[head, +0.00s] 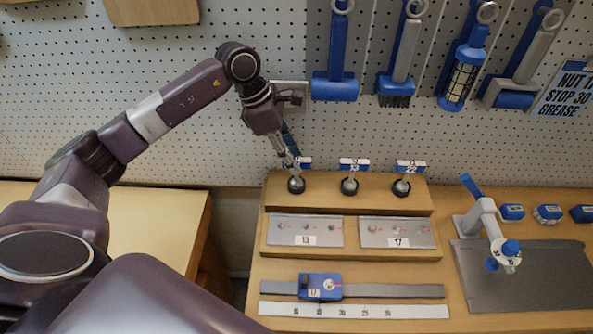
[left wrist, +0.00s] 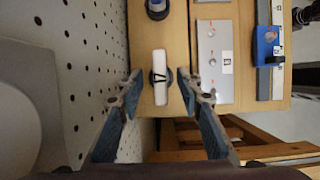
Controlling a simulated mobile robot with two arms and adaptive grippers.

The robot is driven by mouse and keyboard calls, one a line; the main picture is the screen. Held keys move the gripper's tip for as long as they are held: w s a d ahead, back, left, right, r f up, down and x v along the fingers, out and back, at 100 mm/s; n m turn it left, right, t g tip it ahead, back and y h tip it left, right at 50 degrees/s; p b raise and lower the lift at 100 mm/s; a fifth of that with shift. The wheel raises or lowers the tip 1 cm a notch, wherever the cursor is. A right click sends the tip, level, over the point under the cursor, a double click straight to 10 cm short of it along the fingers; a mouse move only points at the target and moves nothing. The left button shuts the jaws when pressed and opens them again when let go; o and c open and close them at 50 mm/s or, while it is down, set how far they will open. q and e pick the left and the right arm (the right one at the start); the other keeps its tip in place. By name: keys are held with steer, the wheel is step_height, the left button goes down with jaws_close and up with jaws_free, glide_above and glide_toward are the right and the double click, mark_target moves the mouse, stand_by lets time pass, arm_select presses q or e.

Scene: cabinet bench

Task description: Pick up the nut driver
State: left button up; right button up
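Three nut drivers with blue-and-white T-shaped handles stand upright in dark round holders on the wooden stepped rack (head: 345,250). The middle nut driver (head: 353,166) is marked 13 and the right nut driver (head: 410,168) 22. The left nut driver (head: 304,163) is partly hidden by my left gripper (head: 293,162). In the left wrist view its white handle (left wrist: 160,70) reads 17. My left gripper (left wrist: 163,88) is open there, its fingers on either side of the handle with gaps visible. My right gripper is not in view.
Two metal plates (head: 305,242) marked 13 and 17 lie on the rack's lower step. A blue sliding gauge (head: 320,287) and a white ruler (head: 354,311) lie in front. Tools hang on the pegboard (head: 200,130) behind.

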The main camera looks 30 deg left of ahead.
arm_select(q)
steer(key=shift+x, duration=1.3)
jaws_close()
steer(key=shift+r, duration=0.1)
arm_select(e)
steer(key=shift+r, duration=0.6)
arm_select(q)
steer(key=shift+r, duration=0.1)
step_height(320, 180, up, 9)
steer(key=b, duration=0.2)
steer(key=shift+b, duration=0.35)
steer(key=shift+r, duration=0.4)
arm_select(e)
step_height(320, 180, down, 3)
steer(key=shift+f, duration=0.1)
